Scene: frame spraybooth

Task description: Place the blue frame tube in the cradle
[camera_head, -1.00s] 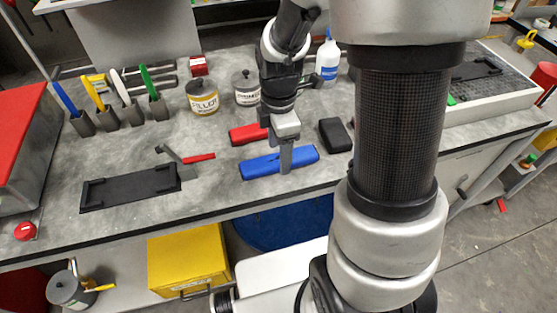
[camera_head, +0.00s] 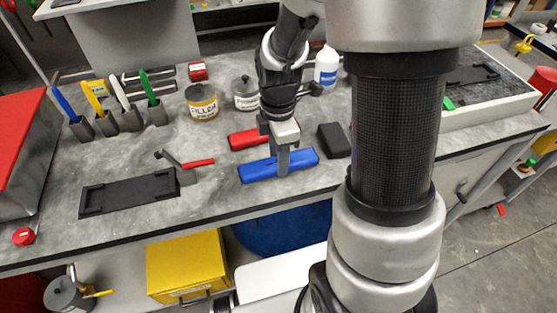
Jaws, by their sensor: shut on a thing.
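The blue frame tube (camera_head: 300,161) lies lengthwise near the front of the grey bench, right of the middle. My gripper (camera_head: 283,168) reaches down from above and is shut on the tube around its middle. I cannot tell whether the tube is lifted off the bench. A black tray-like fixture with raised ends (camera_head: 130,192), which looks like the cradle, lies empty to the left. A lever clamp with a red handle (camera_head: 190,162) stands at its right end.
A red tube (camera_head: 243,139) lies just behind the blue one, and a black block (camera_head: 334,140) sits to its right. Filler can (camera_head: 202,102), second can (camera_head: 245,95) and white bottle (camera_head: 326,66) stand behind. Coloured tools in holders (camera_head: 107,122) stand at left.

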